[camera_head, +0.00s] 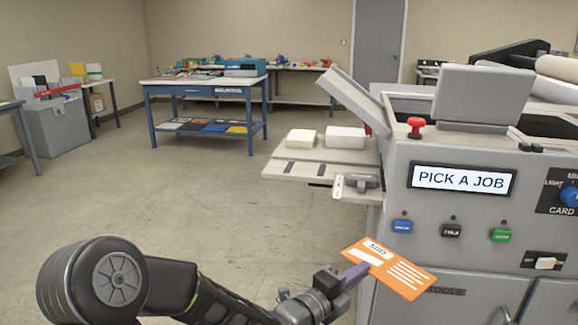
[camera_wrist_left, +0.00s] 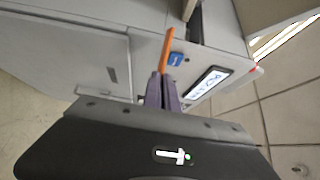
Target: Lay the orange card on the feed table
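The orange card (camera_head: 397,273), with white panels and the word MID, is held up in front of the laminator's front panel. My left gripper (camera_head: 352,273) is shut on its left edge. In the left wrist view the card (camera_wrist_left: 168,48) shows nearly edge-on between the fingertips of the left gripper (camera_wrist_left: 162,80). The feed table (camera_head: 320,160) is the pale shelf on the laminator's left side, above and beyond the card in the head view. Two pale blocks stand on its far part. My right gripper is in neither view.
The laminator (camera_head: 400,190) has a screen (camera_head: 462,179) reading PICK A JOB, blue, black and green buttons, and a red knob (camera_head: 416,127). A grey handled piece (camera_head: 360,182) sits at the feed table's near edge. A blue workbench (camera_head: 205,88) stands farther back. Floor at left is clear.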

